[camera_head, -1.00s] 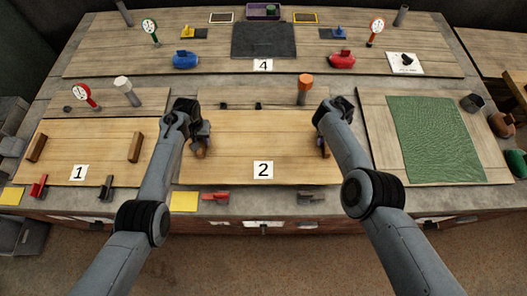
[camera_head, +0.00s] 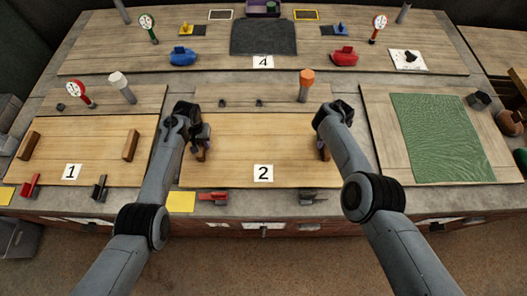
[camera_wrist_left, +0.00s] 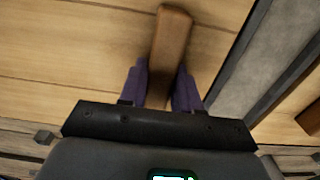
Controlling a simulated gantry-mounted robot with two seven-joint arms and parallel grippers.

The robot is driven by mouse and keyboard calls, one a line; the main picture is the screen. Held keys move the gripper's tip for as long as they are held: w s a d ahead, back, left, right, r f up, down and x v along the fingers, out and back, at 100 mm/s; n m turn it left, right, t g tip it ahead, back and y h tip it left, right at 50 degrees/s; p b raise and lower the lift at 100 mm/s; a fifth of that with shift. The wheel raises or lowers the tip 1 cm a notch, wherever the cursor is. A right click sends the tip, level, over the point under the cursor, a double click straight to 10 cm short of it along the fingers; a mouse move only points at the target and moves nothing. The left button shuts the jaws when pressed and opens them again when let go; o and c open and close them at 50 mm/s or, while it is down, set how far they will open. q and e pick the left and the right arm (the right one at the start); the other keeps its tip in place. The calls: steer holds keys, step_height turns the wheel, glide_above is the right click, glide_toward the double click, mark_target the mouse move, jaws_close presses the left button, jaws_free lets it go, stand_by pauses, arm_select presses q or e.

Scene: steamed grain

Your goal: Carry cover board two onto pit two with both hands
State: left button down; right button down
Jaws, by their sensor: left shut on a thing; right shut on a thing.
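Cover board two (camera_head: 232,145), a light wooden board with a white label "2", lies level over the middle bay at the bench front. I cannot tell whether it rests fully or hangs slightly above. My left gripper (camera_head: 201,150) is shut on its left brown handle, which shows between the purple fingers in the left wrist view (camera_wrist_left: 172,35). My right gripper (camera_head: 323,148) is at the board's right end, shut on the right handle, mostly hidden by the gripper. The board covers the pit beneath it.
Cover board one (camera_head: 90,140), with two brown handles, lies to the left. A green mat (camera_head: 440,135) lies on the right. An orange-topped post (camera_head: 305,88) stands behind board two. A red clamp (camera_head: 213,198) and a dark clamp (camera_head: 312,196) sit along the front edge.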

arm_select(q)
steer(key=c, duration=1.2)
jaws_free()
steer(key=shift+f, duration=0.2)
arm_select(e)
steer(key=c, duration=1.2)
jaws_free()
steer(key=shift+f, duration=0.2)
arm_select(q)
steer(key=o, duration=0.4)
steer(key=shift+w+r, duration=0.1)
steer(key=shift+w, duration=0.05)
arm_select(e)
steer(key=o, duration=0.4)
steer(key=shift+w+r, duration=0.1)
steer(key=shift+w, duration=0.05)
arm_select(q)
step_height(320, 180, up, 11)
steer(key=shift+f, duration=0.1)
arm_select(e)
steer(key=shift+r, duration=0.7)
arm_select(q)
steer(key=shift+r, duration=0.6)
arm_select(e)
step_height(320, 180, up, 11)
steer(key=shift+f, duration=0.2)
